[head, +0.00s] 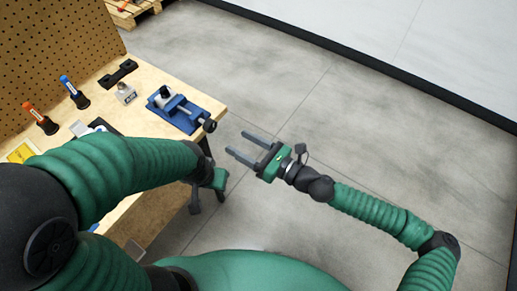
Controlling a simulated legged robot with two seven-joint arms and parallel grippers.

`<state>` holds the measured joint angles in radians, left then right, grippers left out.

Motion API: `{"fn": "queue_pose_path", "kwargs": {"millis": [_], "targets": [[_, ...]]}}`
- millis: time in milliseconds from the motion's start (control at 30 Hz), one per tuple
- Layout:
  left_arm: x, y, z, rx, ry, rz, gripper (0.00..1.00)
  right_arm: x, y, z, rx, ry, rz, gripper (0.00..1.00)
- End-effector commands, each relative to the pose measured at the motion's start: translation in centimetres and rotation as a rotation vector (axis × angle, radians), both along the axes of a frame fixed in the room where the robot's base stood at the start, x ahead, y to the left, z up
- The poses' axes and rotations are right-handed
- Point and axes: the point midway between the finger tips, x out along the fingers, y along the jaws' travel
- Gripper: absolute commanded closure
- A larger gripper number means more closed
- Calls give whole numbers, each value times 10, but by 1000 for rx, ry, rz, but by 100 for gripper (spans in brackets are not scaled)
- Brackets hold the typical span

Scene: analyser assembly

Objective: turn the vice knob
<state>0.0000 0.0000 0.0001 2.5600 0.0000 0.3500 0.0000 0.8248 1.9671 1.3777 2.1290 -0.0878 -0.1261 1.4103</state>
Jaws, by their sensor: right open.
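The blue vice (185,110) sits on the wooden bench near its right corner. Its dark knob (209,125) sticks out past the bench's right edge. My right gripper (238,145) is open and empty over the floor, to the right of and a little below the knob in the picture, apart from it. Its two grey fingers point left toward the bench. My left arm reaches across the bench's front, and its end (208,185) hangs by the bench edge below the vice. The left fingers cannot be made out clearly.
The wooden bench (150,80) has a pegboard (50,50) at its back. A red-handled tool (38,115), a blue-handled tool (72,90), a black bracket (118,73) and a small grey block (125,94) stand left of the vice. The floor (330,120) to the right is clear.

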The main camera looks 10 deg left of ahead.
Motion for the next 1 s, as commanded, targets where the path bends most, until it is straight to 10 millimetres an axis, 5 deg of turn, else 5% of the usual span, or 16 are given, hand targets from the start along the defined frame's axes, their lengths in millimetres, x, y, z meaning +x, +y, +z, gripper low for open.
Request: {"fn": "queue_pose_path", "kwargs": {"millis": [100,300,833,933,1000], "targets": [[0,0,5,0,0,0,64,-10,-30,1,-1,0,-4,41],[0,0,7,0,0,0,64,-20,-56,-1,-1,1,-1,41],[0,0,7,0,0,0,64,-26,-55,-5,-16,-6,15,41],[0,0,7,0,0,0,64,-52,-43,-27,-113,-55,102,41],[0,0,7,0,0,0,64,-88,-36,-60,-248,-129,226,41]]}}
